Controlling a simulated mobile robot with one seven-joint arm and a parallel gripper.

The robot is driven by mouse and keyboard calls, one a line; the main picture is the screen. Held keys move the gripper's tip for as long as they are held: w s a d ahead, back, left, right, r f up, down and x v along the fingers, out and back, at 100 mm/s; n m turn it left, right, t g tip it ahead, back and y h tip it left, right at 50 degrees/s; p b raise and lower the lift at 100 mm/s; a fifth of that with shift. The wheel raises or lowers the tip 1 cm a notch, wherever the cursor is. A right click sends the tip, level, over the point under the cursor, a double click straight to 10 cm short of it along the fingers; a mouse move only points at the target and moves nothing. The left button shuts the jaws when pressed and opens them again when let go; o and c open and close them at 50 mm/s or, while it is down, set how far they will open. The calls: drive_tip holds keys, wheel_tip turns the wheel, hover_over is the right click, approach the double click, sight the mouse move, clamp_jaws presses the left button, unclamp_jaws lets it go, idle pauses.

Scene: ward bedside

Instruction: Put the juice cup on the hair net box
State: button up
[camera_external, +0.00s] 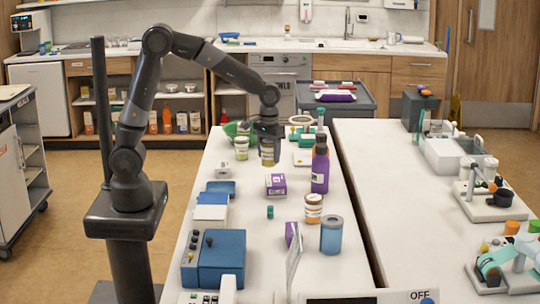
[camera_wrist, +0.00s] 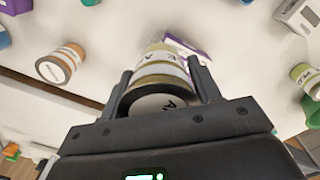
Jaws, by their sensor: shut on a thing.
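My gripper (camera_external: 268,138) is shut on a cup with pale yellow-green bands and a white label, which I take to be the juice cup (camera_external: 268,155). In the wrist view the juice cup (camera_wrist: 161,70) sits between the two fingers, its near round end towards the camera. In the external view it hangs above the table, just behind a small purple-and-white box (camera_external: 276,184), which I take to be the hair net box. The hair net box (camera_wrist: 188,46) is partly hidden behind the cup in the wrist view. The two appear apart.
A similar cup (camera_external: 241,148) stands left of my gripper. A purple bottle (camera_external: 320,168) stands close on the right of the box. An orange-banded jar (camera_external: 313,208) and a blue canister (camera_external: 331,235) are nearer the front. A blue-and-white box (camera_external: 211,206) lies left.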

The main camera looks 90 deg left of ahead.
drive_tip(key=a+f, duration=0.1)
drive_tip(key=a, duration=0.1)
drive_tip(key=w+a+f, duration=0.1)
drive_tip(key=a, duration=0.1)
drive_tip(key=w+a+f, duration=0.1)
drive_tip(key=a+f, duration=0.1)
drive_tip(key=shift+w+a+f, duration=0.1)
drive_tip(key=shift+w+a, duration=0.15)
drive_tip(key=shift+a, duration=0.1)
drive_tip(key=shift+f, duration=2.05)
drive_tip(key=o, duration=1.1)
drive_tip(key=shift+f, duration=0.1)
wheel_tip(320, 180, up, 12)
drive_tip(key=s+d+r+m+t, duration=0.1)
drive_tip(key=s+d+r+m, duration=0.1)
drive_tip(key=s+d+r, duration=0.3)
drive_tip(key=s+d+r+m+t, duration=0.2)
drive_tip(key=s+r, duration=0.2)
drive_tip(key=s, duration=0.3)
drive_tip(key=s+d+m+t, duration=0.1)
drive_tip(key=s+d+m, duration=0.1)
drive_tip(key=s, duration=0.5)
drive_tip(key=s+d+m+t, duration=0.1)
drive_tip(key=s+d+m, duration=0.1)
drive_tip(key=s, duration=0.6)
drive_tip(key=shift+f+m+t, duration=0.3)
drive_tip(key=shift+f+m, duration=0.05)
drive_tip(key=shift+m, duration=0.15)
